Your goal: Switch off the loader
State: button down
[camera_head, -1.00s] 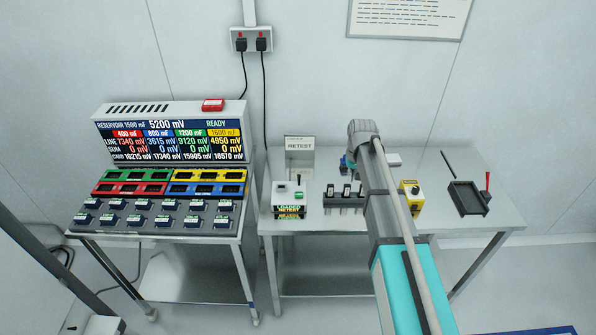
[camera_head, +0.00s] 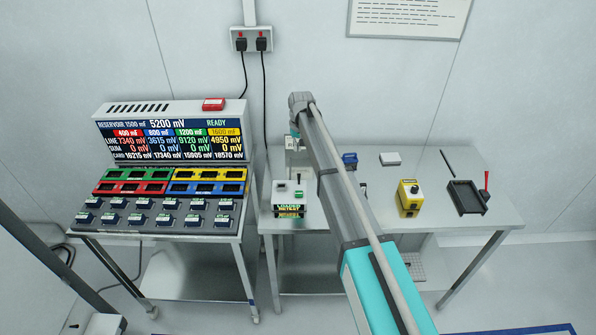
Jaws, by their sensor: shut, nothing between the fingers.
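The loader (camera_head: 289,196) looks to be the small white box at the left end of the right-hand bench. It has a dark-knobbed lever on top, a green button and a lit text strip on its front. Whether the lever is in its on or off position is too small to tell. My gripper (camera_head: 293,146) is at the far end of my arm, behind and above the box in the picture and apart from it. It is small and partly hidden by my wrist; it is shut and empty.
Left of the loader stands a console (camera_head: 170,135) with a screen reading READY and rows of modules. My arm covers the bench middle.

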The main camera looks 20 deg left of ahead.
aim_at(299, 179)
jog(key=shift+f, duration=0.2)
jog(key=f+b, duration=0.9)
jog(key=b, duration=0.1)
jog(key=shift+a+f, duration=0.3)
jog(key=shift+f, duration=0.05)
jog(key=shift+s+d+r+p, duration=0.2)
jog(key=shift+s+d+r, duration=0.1)
jog(key=shift+s, duration=0.25)
jog(key=shift+s+d+r+p, duration=0.15)
jog(key=shift+s+d+p, duration=0.15)
jog(key=shift+s, duration=0.25)
jog(key=shift+s+d+r+p, duration=0.15)
jog(key=shift+s+d+r, duration=0.15)
jog(key=shift+s, duration=0.25)
jog(key=shift+s+a, duration=0.25)
jog(key=shift+d, duration=0.1)
